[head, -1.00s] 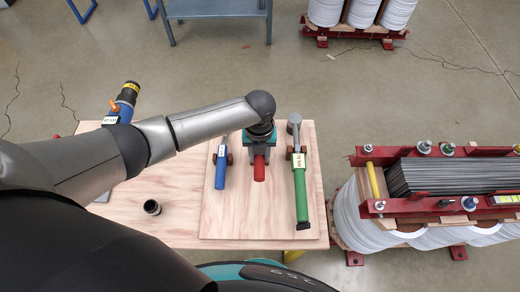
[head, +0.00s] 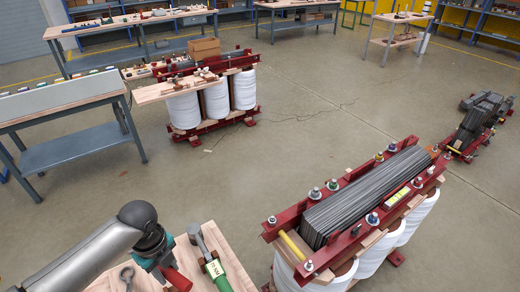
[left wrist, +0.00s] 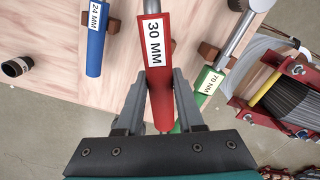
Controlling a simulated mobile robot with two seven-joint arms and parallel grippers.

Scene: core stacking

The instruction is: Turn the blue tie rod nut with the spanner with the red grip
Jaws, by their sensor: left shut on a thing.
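The spanner with the red grip, labelled 30 MM, shows in the left wrist view (left wrist: 155,65), its grip between my left fingers; its head is out of frame there. In the head view its red grip (head: 178,279) shows at the bottom edge, under my left gripper (head: 168,268). My left gripper is shut on this grip, over the wooden table. The blue tie rod nut (head: 372,218) appears to be the bluish one on the near red beam of the transformer core (head: 365,190), right of and apart from the gripper. My right gripper is not in view.
A green-handled torque wrench (head: 215,272) lies on the wooden table (head: 232,262) right beside the gripper. A blue 24 MM spanner (left wrist: 95,45) and a dark socket (left wrist: 17,67) lie to the left. Open floor separates the core from the benches behind.

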